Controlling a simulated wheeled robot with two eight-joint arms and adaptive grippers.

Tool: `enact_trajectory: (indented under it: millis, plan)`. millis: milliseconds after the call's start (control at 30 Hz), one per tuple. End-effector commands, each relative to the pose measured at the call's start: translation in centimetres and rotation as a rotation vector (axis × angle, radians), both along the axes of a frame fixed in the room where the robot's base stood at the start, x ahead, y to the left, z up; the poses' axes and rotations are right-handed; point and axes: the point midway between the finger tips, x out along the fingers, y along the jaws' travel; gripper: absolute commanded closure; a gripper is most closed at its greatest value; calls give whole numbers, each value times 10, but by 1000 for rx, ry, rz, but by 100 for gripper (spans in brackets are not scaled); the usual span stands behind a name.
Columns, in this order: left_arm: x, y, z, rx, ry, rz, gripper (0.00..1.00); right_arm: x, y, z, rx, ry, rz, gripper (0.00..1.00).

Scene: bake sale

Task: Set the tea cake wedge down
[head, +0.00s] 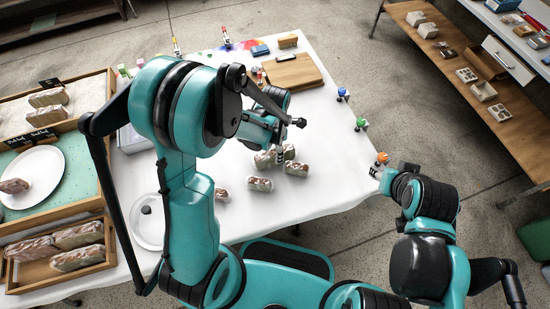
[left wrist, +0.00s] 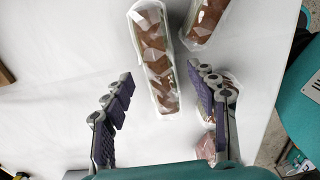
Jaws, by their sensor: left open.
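Several clear-wrapped cake wedges with brown and pale pieces lie on the white table (head: 325,105). One wedge (head: 260,184) lies at the front of the group, and another (head: 297,168) lies beside my left gripper (head: 279,153). In the left wrist view, a long wrapped wedge (left wrist: 155,60) lies on the cloth ahead of the gap between my open left fingers (left wrist: 160,105). A second wedge (left wrist: 202,20) is near the right finger, and others are partly hidden behind that finger. I cannot tell which is the tea cake wedge. My right gripper (head: 377,172) is at the table's right edge; its jaws are unclear.
A wooden board (head: 293,72) lies at the back. Small colored-top items, including an orange one (head: 381,158), stand along the right edge. On the left are wooden trays with wrapped cakes and a white plate (head: 45,165). The table's front right is clear.

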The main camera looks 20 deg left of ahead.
Motion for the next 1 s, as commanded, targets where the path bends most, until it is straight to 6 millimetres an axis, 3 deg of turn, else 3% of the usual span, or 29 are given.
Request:
enact_trajectory:
  millis: [100,300,467,500,833,1000]
  plan:
    - [0,0,-16,0,0,0,42,0,0,-8,0,0,0,60]
    - [0,0,-15,0,0,-1,42,0,0,-6,0,0,0,60]
    - [0,0,-14,0,0,-1,75,0,0,-6,0,0,0,60]
    - [0,0,-14,0,0,-1,77,0,0,-6,0,0,0,60]
    - [0,0,-13,0,0,-1,77,0,0,-6,0,0,0,60]
    - [0,0,9,0,0,-1,77,0,0,5,0,0,0,60]
